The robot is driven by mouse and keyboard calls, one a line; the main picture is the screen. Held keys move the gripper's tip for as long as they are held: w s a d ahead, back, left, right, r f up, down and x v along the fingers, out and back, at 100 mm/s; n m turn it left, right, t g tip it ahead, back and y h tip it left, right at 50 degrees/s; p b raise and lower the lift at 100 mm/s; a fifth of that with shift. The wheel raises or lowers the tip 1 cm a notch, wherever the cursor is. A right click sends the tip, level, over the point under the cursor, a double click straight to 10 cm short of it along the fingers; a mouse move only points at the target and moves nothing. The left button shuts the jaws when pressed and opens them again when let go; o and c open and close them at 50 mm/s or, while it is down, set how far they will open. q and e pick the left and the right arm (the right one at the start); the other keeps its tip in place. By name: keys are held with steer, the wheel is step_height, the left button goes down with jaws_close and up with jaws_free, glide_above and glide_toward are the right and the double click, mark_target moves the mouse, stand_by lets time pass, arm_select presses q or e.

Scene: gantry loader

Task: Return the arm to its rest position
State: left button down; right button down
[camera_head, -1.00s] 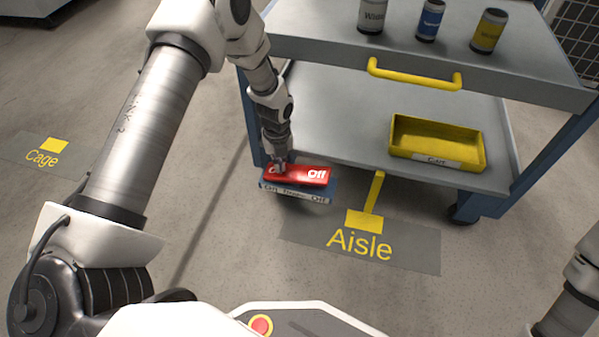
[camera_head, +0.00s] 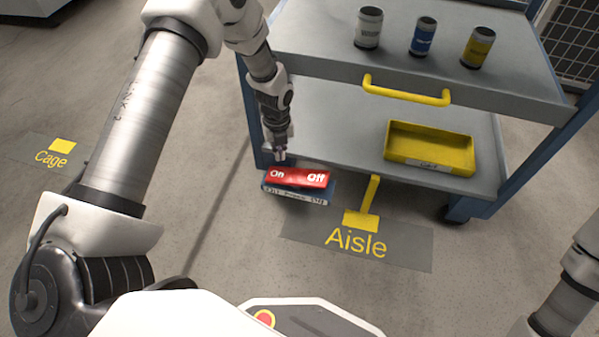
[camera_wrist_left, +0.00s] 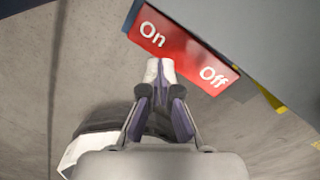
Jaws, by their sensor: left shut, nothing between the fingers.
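My left arm comes in from the left in the head view. Its left gripper (camera_head: 280,155) is shut and empty, just above the On end of a red rocker switch (camera_head: 298,178) marked On and Off. A small gap shows between the fingertips and the switch. The switch sits on a blue base with a label on its front, by the cart's near left corner. In the left wrist view the shut fingertips (camera_wrist_left: 160,70) appear beside the red switch (camera_wrist_left: 180,45). My right gripper is out of view; only part of the right arm shows at the lower right.
A grey and blue cart (camera_head: 330,125) stands ahead, with a yellow handle (camera_head: 405,92). Three cans, white (camera_head: 368,28), blue (camera_head: 423,37) and yellow (camera_head: 477,47), stand on top. A yellow bin (camera_head: 430,148) is on the lower shelf.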

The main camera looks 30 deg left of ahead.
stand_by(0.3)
arm_select(q)
steer(key=s+d+f+n+g+p, duration=0.1)
steer(key=s+d+n+p, duration=0.15)
steer(key=s+n, duration=0.55)
steer(key=s+d+f+n+g+p, duration=0.1)
steer(key=s+d+f+n, duration=0.2)
steer(key=s, duration=0.9)
steer(key=s+d+n+g+p, duration=0.1)
steer(key=s+d+n, duration=0.4)
steer(key=s, duration=0.5)
step_height(320, 180, up, 40)
steer(key=w+a+n+t+p, duration=0.1)
steer(key=n+p, duration=1)
steer(key=p, duration=2.7)
steer(key=shift+w+a+f+n+t, duration=0.25)
steer(key=shift+w+a+n+t, duration=0.2)
steer(key=shift+t, duration=0.55)
